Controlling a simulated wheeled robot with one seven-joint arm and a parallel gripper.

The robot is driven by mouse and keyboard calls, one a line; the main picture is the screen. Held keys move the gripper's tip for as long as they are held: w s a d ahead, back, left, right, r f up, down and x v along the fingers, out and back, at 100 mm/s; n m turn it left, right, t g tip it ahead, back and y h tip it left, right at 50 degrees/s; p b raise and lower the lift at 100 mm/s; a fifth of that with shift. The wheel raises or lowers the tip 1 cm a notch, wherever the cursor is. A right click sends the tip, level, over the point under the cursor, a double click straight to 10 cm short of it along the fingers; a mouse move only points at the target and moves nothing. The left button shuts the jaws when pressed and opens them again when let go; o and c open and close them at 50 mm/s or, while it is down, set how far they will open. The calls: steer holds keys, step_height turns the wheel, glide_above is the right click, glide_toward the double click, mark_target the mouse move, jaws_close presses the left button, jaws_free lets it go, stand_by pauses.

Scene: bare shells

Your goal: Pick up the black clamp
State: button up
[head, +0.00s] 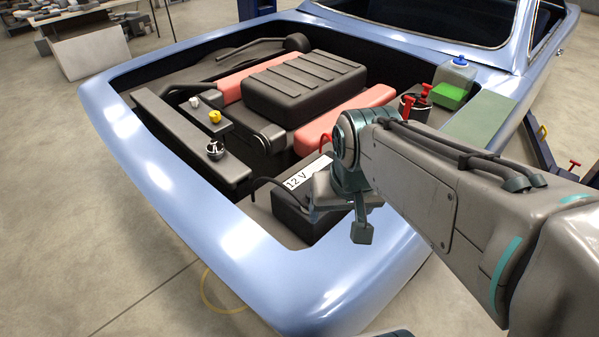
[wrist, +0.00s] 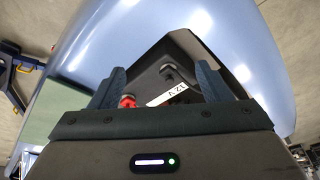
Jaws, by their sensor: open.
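The battery (head: 297,218) with a white "12 V" label sits in the front corner of the open engine bay. In the wrist view, a small dark clamp (wrist: 168,72) is on the battery top (wrist: 183,55), and I take it for the black clamp. A red clamp (wrist: 127,101) is at the other end of the label, beside the left finger. My gripper (wrist: 160,66) is open and empty above the battery, with the black clamp between its fingers in the picture.
The blue car body (head: 235,250) rims the bay around the battery. A black engine cover (head: 303,87) with red sides stands behind. A dark beam with caps (head: 190,135) lies to the left. A reservoir with a blue cap (head: 455,73) is at the back right.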

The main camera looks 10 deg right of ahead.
steer(key=w+f+m+g+b, duration=0.1)
steer(key=w+f+m+g, duration=0.3)
steer(key=w, duration=0.7)
steer(key=w+f+m+t+b, duration=0.1)
steer(key=w+f+m+b, duration=0.1)
steer(key=w+m, duration=0.65)
steer(key=f, duration=0.2)
steer(key=w+f+n, duration=0.1)
steer(key=f, duration=0.2)
steer(key=w+f+n+p, duration=0.1)
steer(key=f, duration=0.1)
steer(key=shift+d+f+n, duration=0.25)
steer(key=shift+d+f, duration=0.15)
steer(key=shift+s+a+f+p, duration=0.1)
steer(key=shift+f+p, duration=0.6)
steer(key=shift+f, duration=2)
steer(key=c, duration=1.2)
steer(key=shift+o, duration=0.2)
steer(key=shift+r, duration=0.15)
